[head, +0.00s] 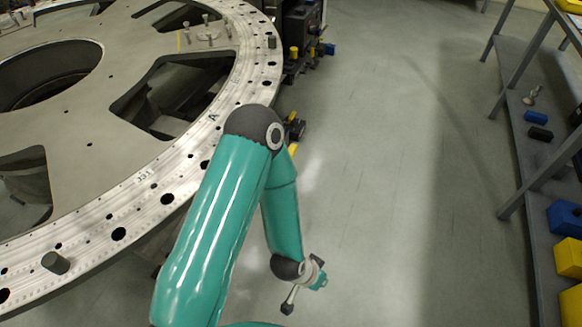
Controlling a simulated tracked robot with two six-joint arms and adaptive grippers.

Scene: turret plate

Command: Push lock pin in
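A teal arm of mine enters at the bottom left of centre, which I take as my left arm. It bends at a dark elbow over the plate's rim and hangs down to its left gripper (304,283). The gripper is small, over bare floor, well apart from the plate; its fingers are too small to read. My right gripper is not in view. The turret plate (95,110) fills the left. I cannot tell which part is the lock pin.
Several small bolts (205,33) stand on the plate's far part. Dark machinery with yellow and blue parts (303,45) is beyond the rim. A grey shelf rack (530,140) with blue and yellow blocks stands at right. The floor (400,150) between is clear.

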